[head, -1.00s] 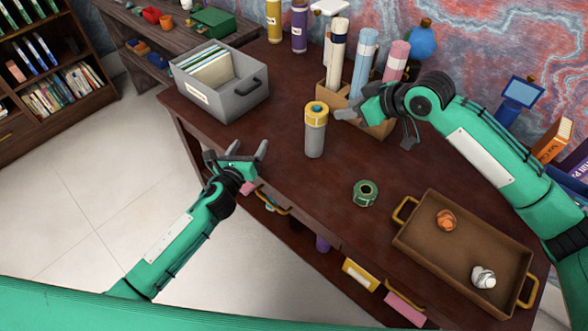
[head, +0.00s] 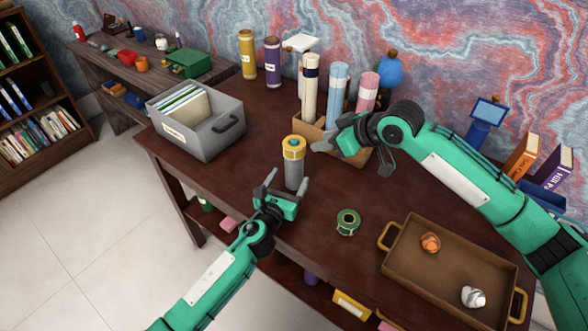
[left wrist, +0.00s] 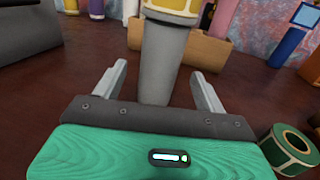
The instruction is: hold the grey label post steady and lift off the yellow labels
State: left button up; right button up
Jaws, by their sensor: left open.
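The grey label post (head: 294,176) stands upright on the desk, with yellow labels (head: 293,147) around its top. My left gripper (head: 287,182) is open low at the post's near side. In the left wrist view the post (left wrist: 163,62) shows between its two spread fingers, with visible gaps on both sides. The yellow labels (left wrist: 172,8) are cut off at that view's top edge. My right gripper (head: 352,158) is open and empty, right of the post and in front of the cardboard box. It does not touch the labels.
A grey file box (head: 200,140) stands left of the post. A cardboard box (head: 313,136) with rolled tubes is behind it. A green tape roll (head: 348,222) lies to the right, near a brown tray (head: 440,285) holding two crumpled pieces. Bare desk lies between post and file box.

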aim_at(295, 168)
pick_arm(q)
jog(key=shift+x, duration=2.7)
jog(key=shift+c, duration=0.2)
